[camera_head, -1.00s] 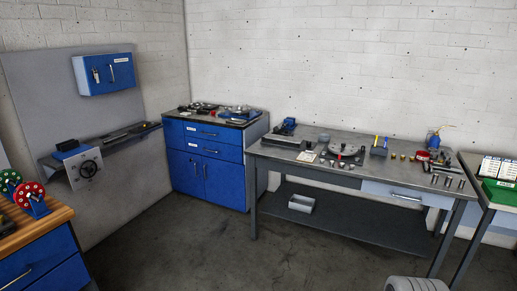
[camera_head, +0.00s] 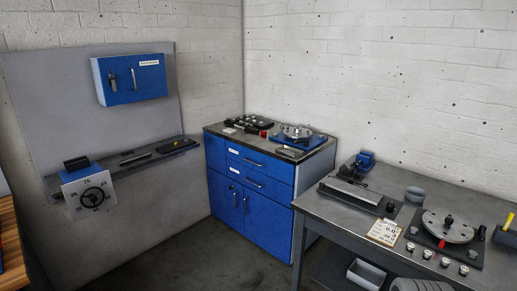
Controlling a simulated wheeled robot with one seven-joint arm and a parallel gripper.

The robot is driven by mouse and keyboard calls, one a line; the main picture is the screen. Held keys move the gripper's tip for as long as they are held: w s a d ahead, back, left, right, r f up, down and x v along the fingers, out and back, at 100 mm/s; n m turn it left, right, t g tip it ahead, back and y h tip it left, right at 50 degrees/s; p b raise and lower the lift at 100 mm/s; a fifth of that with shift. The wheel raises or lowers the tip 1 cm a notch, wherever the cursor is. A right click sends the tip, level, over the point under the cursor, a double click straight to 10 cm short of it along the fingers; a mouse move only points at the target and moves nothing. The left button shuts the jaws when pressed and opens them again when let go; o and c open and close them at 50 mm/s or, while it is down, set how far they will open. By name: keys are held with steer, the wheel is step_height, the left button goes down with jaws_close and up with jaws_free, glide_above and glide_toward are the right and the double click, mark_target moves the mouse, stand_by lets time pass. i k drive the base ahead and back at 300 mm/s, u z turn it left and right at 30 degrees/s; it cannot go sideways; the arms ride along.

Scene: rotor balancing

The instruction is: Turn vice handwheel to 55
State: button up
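The vice (camera_head: 76,170) is a blue body with a dark block on top, at the left end of the wall shelf. A white square dial plate (camera_head: 69,200) faces out from its front. The black spoked handwheel (camera_head: 93,198) sits in the middle of the plate. The numbers 75 and 25 show on the plate around the wheel; the others are too small to read surely. I cannot tell which number the wheel is set to. My gripper is not in view.
The narrow shelf (camera_head: 112,166) holds flat dark tools, below a blue wall cabinet (camera_head: 133,79). A blue drawer cabinet (camera_head: 238,195) stands in the corner. A grey workbench (camera_head: 322,207) with a rotor plate (camera_head: 447,226) is at right. The floor before the handwheel looks clear.

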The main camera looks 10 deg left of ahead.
mark_target(93, 198)
steer(key=u, duration=0.35)
steer(key=i, duration=1.1)
steer(key=u, duration=1.6)
steer(key=i, duration=0.9)
steer(key=u, duration=1.35)
steer(key=i, duration=0.7)
steer(key=u, duration=0.3)
